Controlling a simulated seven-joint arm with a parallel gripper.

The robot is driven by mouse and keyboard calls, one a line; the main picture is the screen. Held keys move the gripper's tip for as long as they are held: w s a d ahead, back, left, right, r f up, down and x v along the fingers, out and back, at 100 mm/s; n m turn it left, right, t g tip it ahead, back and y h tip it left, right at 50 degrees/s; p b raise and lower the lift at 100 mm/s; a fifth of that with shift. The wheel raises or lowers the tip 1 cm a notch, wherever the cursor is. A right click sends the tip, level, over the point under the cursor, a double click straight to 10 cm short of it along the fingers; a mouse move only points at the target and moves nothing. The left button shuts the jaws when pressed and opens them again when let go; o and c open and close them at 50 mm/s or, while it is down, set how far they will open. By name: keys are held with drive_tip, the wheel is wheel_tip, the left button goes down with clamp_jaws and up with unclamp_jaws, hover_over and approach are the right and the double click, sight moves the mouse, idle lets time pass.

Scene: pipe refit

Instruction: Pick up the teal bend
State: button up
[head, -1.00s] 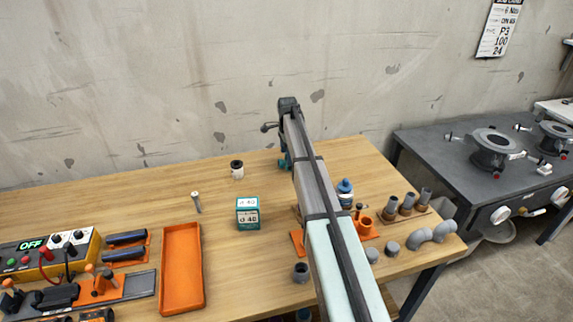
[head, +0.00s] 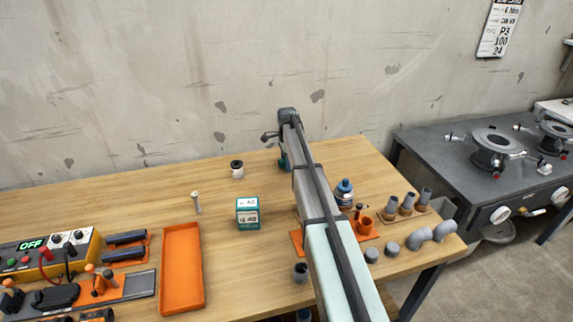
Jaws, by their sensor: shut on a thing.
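The teal bend (head: 282,163) is near the back edge of the table, just left of my arm. Only a small teal part shows; my arm hides the rest. My gripper (head: 283,154) points down at the bend and is shut on it. The fingers are small and mostly hidden behind my arm, so the exact grasp and any gap under the bend cannot be made out.
A teal-and-white box (head: 247,213), a dark-topped jar (head: 237,169) and a pale upright cylinder (head: 196,202) stand left of my arm. An orange tray (head: 182,268) lies front left. The back left table is clear.

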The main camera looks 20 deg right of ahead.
drive_tip(key=shift+c, duration=1.1)
